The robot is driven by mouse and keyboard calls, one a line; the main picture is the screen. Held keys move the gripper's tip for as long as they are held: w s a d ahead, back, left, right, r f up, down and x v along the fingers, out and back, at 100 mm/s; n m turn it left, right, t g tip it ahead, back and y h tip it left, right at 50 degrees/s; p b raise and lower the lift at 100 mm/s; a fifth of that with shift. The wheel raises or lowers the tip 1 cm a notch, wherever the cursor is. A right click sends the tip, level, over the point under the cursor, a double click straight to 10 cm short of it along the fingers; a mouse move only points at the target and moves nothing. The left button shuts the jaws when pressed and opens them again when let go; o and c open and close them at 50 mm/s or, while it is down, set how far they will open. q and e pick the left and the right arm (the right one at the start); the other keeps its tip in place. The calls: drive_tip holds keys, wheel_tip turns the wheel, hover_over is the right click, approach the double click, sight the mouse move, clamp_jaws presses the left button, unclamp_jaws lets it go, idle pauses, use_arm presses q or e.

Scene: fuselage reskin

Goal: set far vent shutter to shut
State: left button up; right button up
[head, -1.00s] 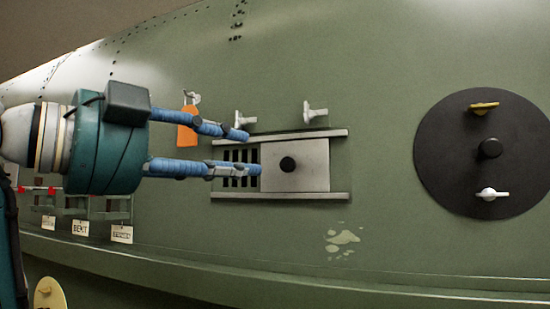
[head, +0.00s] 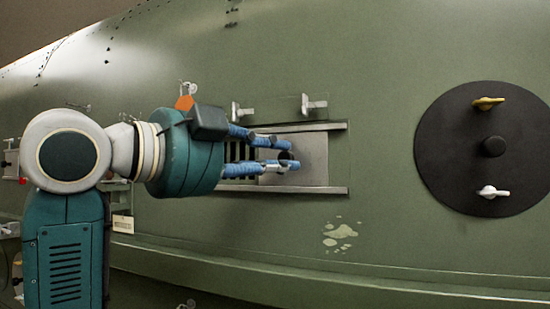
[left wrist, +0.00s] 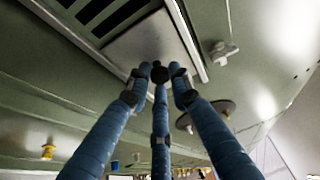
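The vent shutter is a grey sliding plate (head: 308,150) between two horizontal rails on the green fuselage. It covers the right part of the vent; dark open slots (head: 232,152) show to its left. Its black knob (head: 285,157) is partly hidden by fingers. My left gripper (head: 289,154) has blue wrapped fingers reaching from the left, with the tips at the knob. In the left wrist view the three fingers surround the knob (left wrist: 159,74) closely; whether they press on it is not clear. The plate (left wrist: 150,45) and slots (left wrist: 100,15) also show there. My right gripper is not in view.
Two white latch handles (head: 314,104) sit just above the upper rail. An orange tag (head: 184,103) hangs left of them. A round black panel (head: 470,148) with a yellow and a white handle is at the right. The skin between vent and panel is clear.

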use_arm(q)
clamp_jaws()
drive_tip(key=w+a+p, duration=0.1)
drive_tip(key=w+a, duration=0.2)
drive_tip(key=a, duration=0.6)
drive_tip(key=shift+w, duration=0.35)
drive_tip(key=o, duration=0.7)
unclamp_jaws()
drive_tip(key=shift+o, duration=1.1)
drive_tip(key=shift+a, duration=0.35)
